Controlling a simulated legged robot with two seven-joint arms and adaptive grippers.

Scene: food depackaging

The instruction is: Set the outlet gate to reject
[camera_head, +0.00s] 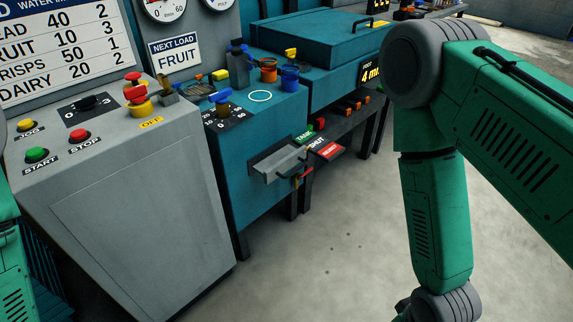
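The outlet (278,163) is a grey chute on the front of the teal machine (235,163). A green label (303,137), whose word I cannot read surely, and a red label (327,150), which seems to read REJECT, sit beside it at the right. A small lever with an orange-red end (299,177) is at the chute's right end, below the red label. Which setting it marks is too small to tell. My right arm fills the right side, and its gripper is out of frame below. Only a bit of my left arm shows at the left edge. Neither gripper touches the outlet in view.
A grey control panel (145,205) with START, STOP and JOG buttons stands at the left. A teal lidded unit (320,38) with an orange display stands behind the machine. Black legs and a dark shelf are below. The floor (335,255) before the outlet is clear.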

